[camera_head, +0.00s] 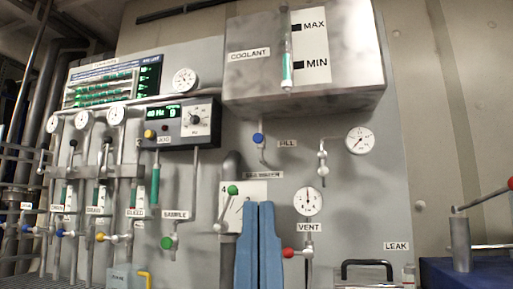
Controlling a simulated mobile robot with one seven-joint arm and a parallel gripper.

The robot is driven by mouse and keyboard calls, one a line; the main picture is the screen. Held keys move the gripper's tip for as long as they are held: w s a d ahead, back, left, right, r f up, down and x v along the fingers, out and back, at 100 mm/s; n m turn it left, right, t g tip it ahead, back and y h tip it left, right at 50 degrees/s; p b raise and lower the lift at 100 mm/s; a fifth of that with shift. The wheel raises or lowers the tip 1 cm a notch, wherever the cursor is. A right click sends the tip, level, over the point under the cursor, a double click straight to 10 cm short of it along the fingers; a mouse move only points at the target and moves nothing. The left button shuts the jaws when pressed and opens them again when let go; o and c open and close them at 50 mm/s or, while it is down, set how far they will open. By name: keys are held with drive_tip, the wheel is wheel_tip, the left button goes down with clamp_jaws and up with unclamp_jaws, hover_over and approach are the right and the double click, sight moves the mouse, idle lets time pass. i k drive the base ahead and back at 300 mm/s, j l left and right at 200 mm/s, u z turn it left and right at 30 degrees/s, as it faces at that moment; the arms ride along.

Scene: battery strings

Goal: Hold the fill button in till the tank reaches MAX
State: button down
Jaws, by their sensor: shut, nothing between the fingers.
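The grey coolant tank (253,80) is at the upper middle. Its sight tube (287,65) shows teal liquid in the lower part, its top around or slightly above the MIN mark (298,64) and well below the MAX mark (296,27). The blue fill button (258,139) sits on a pipe under the tank, left of the FILL label (287,143). My blue gripper (259,204) is at the lower middle, its fingers upright and shut with nothing held. In the picture its tips are below the button and apart from it.
A green knob (233,190) is just left of my fingertips. A red vent handle (289,253) is close on the right. Gauges, including the vent gauge (308,201), and valves with coloured handles cover the panel.

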sight(258, 138)
drive_tip(key=i+j+z, duration=0.3)
drive_tip(key=i+j, duration=0.15)
drive_tip(key=j, duration=0.2)
drive_tip(key=i+j+z, duration=0.15)
drive_tip(key=j, duration=0.2)
drive_tip(key=i, duration=0.05)
